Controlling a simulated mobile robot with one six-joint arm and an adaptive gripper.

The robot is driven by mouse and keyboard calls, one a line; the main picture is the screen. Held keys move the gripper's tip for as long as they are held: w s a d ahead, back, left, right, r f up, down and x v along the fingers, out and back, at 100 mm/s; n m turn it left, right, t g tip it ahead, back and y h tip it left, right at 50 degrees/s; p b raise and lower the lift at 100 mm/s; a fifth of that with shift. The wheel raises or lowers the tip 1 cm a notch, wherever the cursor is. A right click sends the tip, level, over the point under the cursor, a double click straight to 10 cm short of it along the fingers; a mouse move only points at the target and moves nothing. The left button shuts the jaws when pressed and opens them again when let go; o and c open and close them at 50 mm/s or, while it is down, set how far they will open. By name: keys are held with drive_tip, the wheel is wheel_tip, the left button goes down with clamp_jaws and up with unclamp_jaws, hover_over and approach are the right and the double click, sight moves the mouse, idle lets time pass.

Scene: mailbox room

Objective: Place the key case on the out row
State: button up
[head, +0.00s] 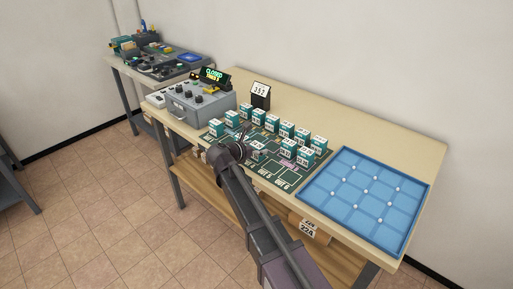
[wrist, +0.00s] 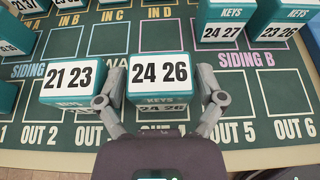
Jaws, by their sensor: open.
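In the wrist view a teal key case with a white top label "24 26" (wrist: 160,75) stands between the two fingers of my gripper (wrist: 160,98). The fingers are apart, one on each side of it; whether they touch it is unclear. The out row (wrist: 85,135) runs along the near side of the board, with OUT 2, OUT 5 and OUT 6 readable; my gripper covers labels in the middle. In the head view my gripper (head: 230,150) is low over the board's left part.
More key cases stand on the green board, including "24 27" (wrist: 222,22) and "23 26" (wrist: 283,22). A blue gridded tray (head: 365,200) lies right of the board.

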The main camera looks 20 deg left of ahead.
drive_tip(key=p+v, duration=0.4)
drive_tip(key=v, duration=0.7)
drive_tip(key=shift+s+r, duration=0.25)
drive_tip(key=shift+s, duration=0.1)
drive_tip(key=shift+a, duration=0.1)
